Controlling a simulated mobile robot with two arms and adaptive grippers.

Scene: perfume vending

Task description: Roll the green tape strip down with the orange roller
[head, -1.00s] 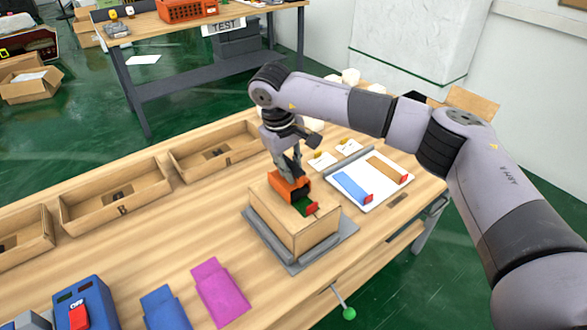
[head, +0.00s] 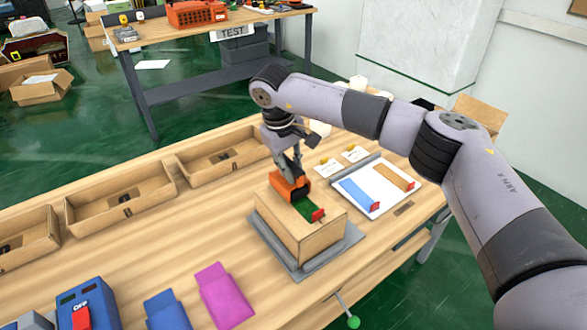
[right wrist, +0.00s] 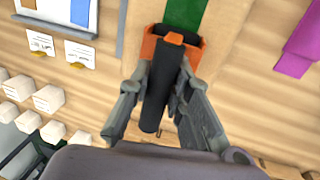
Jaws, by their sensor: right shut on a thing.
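The orange roller (head: 289,188) is in my right gripper (head: 288,172), which is shut on its dark handle (right wrist: 160,90). The roller is at the far end of the top of a cardboard box (head: 301,232). The green tape strip (head: 306,207) lies on the box top, running from the roller toward the near edge and ending in a red tab (head: 318,215). In the right wrist view the green strip (right wrist: 184,14) runs straight away from the orange roller frame (right wrist: 172,42). The roller hides the strip's far end. My left gripper is out of view.
The box stands on a grey plate (head: 263,232). A white card (head: 402,197) with blue and brown strips lies to its right. Open cardboard trays (head: 120,205) line the back left. Magenta (head: 224,296) and blue pieces and a blue OFF device (head: 92,305) lie front left.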

